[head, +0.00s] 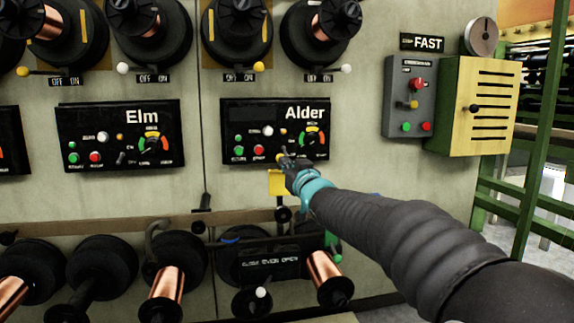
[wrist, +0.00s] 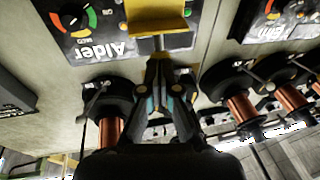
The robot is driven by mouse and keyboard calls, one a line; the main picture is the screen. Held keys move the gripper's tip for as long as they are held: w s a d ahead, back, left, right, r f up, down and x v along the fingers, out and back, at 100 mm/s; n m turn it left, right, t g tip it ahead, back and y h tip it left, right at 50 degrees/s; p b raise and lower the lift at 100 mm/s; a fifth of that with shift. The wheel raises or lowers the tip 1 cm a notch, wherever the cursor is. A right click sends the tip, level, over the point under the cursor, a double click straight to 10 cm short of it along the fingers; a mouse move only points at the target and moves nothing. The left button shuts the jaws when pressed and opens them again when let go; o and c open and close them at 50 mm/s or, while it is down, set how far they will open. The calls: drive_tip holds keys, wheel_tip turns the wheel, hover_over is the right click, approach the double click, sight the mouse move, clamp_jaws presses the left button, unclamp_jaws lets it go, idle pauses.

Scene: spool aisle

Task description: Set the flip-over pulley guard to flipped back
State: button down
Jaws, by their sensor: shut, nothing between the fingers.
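A small yellow flap, which looks like the pulley guard (head: 277,183), sits just under the Alder panel, partly hidden behind my gripper (head: 286,160). In the wrist view, which shows the panels upside down, the yellow guard (wrist: 157,24) has a wide plate and a lip at the top centre. My gripper (wrist: 162,55) is shut and empty, its fingertips close to the guard's lip. I cannot tell whether they touch it. A dark round part (head: 283,214), maybe the pulley, shows below the guard.
The Alder panel (head: 262,115) with its knobs and lamps is right behind my gripper. Copper spools (head: 325,272) stick out below. A yellow louvred box (head: 488,90) and a grey control box (head: 397,95) stand at the right. A green frame (head: 535,140) is beyond them.

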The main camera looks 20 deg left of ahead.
drive_tip(key=w+p, duration=0.1)
drive_tip(key=p, duration=0.3)
drive_tip(key=a+r+g+h+p, duration=0.1)
drive_tip(key=p, duration=0.3)
drive_tip(key=w+p, duration=0.1)
drive_tip(key=p, duration=0.3)
drive_tip(key=shift+w+a+r+m+g+h, duration=0.2)
drive_tip(key=shift+w+a+m+g+h, duration=0.1)
drive_tip(key=shift+w, duration=0.05)
drive_tip(key=shift+s+d, duration=0.1)
drive_tip(key=shift+d, duration=0.05)
